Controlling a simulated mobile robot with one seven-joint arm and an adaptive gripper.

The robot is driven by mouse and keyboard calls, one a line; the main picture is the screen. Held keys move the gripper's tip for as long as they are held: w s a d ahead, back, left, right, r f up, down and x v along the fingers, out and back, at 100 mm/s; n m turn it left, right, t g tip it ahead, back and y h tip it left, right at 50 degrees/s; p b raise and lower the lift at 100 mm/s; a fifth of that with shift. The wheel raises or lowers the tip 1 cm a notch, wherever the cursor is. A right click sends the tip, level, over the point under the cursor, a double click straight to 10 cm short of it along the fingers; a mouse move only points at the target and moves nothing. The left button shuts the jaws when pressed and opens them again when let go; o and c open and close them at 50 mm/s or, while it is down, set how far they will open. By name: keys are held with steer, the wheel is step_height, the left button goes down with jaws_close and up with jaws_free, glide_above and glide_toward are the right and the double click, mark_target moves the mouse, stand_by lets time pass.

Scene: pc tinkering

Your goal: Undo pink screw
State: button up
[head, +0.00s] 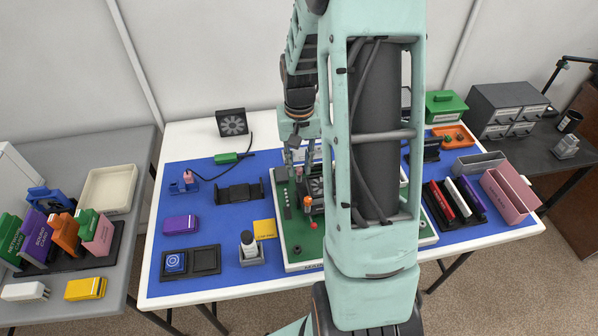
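My gripper (299,165) points down over the back left part of a green board in a white-rimmed tray (295,267). Its fingers are small here, and I cannot tell whether they are open or shut, or whether they touch anything. No pink screw can be made out on the board; my own arm hides much of its middle and right. A small pink piece (188,177) stands on a blue holder (183,187) at the table's left. I cannot tell whether it is a screw. A red-orange tipped part (313,224) is on the board below my gripper.
A pink bin (508,194) stands right. The blue mat (215,215) has free gaps.

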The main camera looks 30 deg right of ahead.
mark_target(299, 169)
steer(key=shift+o, duration=0.3)
steer(key=shift+r, duration=0.1)
step_height(299, 169, up, 6)
steer(key=p, duration=0.4)
step_height(299, 169, up, 12)
stand_by(0.5)
